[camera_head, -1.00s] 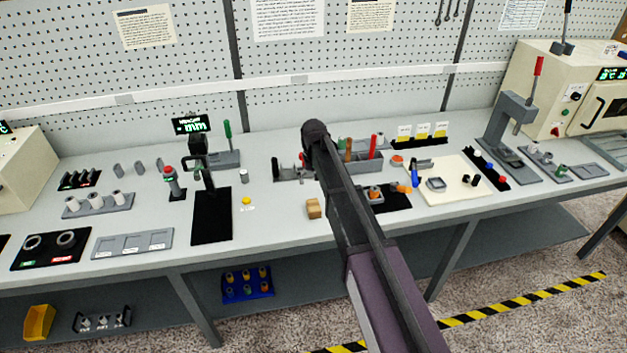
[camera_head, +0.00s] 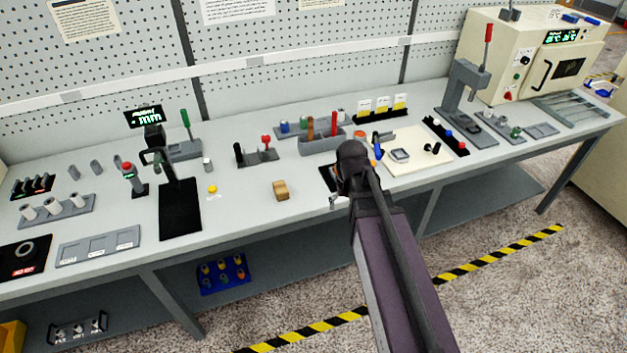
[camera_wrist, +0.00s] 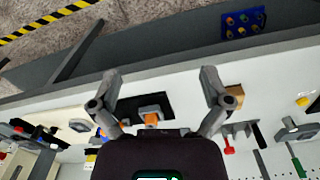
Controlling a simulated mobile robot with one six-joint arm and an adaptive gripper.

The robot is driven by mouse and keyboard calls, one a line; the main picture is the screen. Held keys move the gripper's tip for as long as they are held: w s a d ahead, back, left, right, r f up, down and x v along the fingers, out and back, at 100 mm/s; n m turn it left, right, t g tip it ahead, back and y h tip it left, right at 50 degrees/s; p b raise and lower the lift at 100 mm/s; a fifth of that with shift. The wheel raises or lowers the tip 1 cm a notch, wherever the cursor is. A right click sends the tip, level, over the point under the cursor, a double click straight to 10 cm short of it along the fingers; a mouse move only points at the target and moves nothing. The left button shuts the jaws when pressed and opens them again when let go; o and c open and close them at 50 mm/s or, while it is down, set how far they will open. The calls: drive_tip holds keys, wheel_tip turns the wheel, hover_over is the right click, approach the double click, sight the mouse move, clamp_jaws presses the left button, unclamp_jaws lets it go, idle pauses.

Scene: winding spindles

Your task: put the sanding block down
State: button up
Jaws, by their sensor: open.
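The sanding block, seemingly the small tan block (camera_head: 281,190), rests on the bench near its front edge. Nothing holds it. In the wrist view it shows (camera_wrist: 236,95) just beyond the right finger, partly hidden by it. My gripper (camera_wrist: 161,85) is open, with its fingers wide apart and nothing between them. In the head view my arm hides most of the gripper; a finger (camera_head: 334,201) shows at the bench's front edge, right of the block.
A black mat (camera_wrist: 160,104) with an orange-topped item lies below my gripper. A grey bin of tools (camera_head: 322,144) stands behind. A black plate (camera_head: 180,210) with a gauge is left of the block. Bare bench (camera_head: 240,205) lies between.

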drive_tip(key=s+d, duration=0.3)
drive_tip(key=s, duration=0.3)
drive_tip(key=shift+d+m, duration=0.25)
drive_tip(key=shift+m, duration=0.05)
drive_tip(key=shift+f, duration=0.15)
idle(1.0)
drive_tip(key=w+a+n, duration=0.1)
drive_tip(key=w+a, duration=0.6)
drive_tip(key=w, duration=0.1)
drive_tip(key=w+a+n, duration=0.1)
drive_tip(key=w+a, duration=0.7)
drive_tip(key=w, duration=0.1)
drive_tip(key=w+a+r+n+p, duration=0.1)
drive_tip(key=w+a, duration=0.7)
drive_tip(key=w, duration=0.1)
drive_tip(key=shift+w+r, duration=0.1)
drive_tip(key=shift+w, duration=0.05)
